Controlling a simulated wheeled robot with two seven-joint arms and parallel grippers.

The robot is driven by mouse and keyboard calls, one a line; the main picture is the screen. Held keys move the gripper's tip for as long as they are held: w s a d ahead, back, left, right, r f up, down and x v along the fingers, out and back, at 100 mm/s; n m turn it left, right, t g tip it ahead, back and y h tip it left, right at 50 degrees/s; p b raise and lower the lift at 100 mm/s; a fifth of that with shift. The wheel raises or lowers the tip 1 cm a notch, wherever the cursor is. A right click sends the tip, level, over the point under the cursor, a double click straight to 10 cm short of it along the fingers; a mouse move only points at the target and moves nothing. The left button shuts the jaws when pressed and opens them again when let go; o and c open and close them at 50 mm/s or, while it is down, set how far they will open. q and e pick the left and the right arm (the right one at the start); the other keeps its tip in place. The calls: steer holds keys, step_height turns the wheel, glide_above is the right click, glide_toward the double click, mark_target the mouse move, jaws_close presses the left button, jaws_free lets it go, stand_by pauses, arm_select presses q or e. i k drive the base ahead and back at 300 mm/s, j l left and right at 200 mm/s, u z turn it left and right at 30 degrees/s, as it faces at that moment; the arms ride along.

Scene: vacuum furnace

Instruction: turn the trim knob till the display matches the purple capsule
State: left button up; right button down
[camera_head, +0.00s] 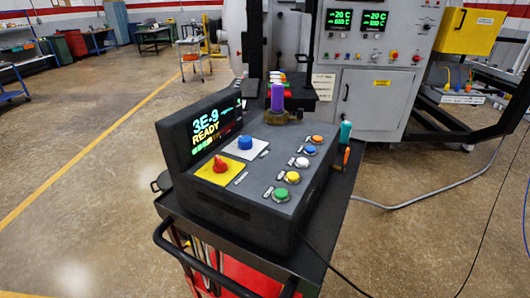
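A dark control console stands on a black cart. Its tilted display (207,128) reads "3E-9" and "READY" in lit letters, with a small green-to-yellow bar below. A purple capsule (278,97) stands upright in a brass-coloured holder (278,117) at the console's back. A blue knob (245,143) sits on a white plate and a red knob (221,164) on a yellow plate. Their labels are too small to read, so I cannot tell which is the trim knob.
Orange, blue, white, yellow and green buttons (292,177) run down the console's right side. The cart (177,205) has a front handle rail. A teal-handled tool (346,131) stands at its right edge. The grey furnace cabinet (372,98) is behind. Floor is clear on the left.

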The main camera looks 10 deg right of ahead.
mark_target(245, 142)
steer(key=k+l+u, duration=0.15)
steer(key=l, duration=0.25)
steer(key=k+l+u, duration=0.1)
steer(key=l, duration=0.3)
steer(key=l+u, duration=0.2)
steer(key=l, duration=0.45)
steer(key=k+l+u, duration=0.2)
steer(key=l, duration=0.4)
steer(key=l+u, duration=0.2)
steer(key=l, duration=0.4)
steer(key=i+l+u, duration=0.35)
steer(key=i+l, duration=0.2)
steer(key=l, duration=0.25)
steer(key=i+l+u, duration=0.2)
steer(key=l, duration=0.25)
steer(key=i+l+u, duration=0.1)
steer(key=i, duration=0.15)
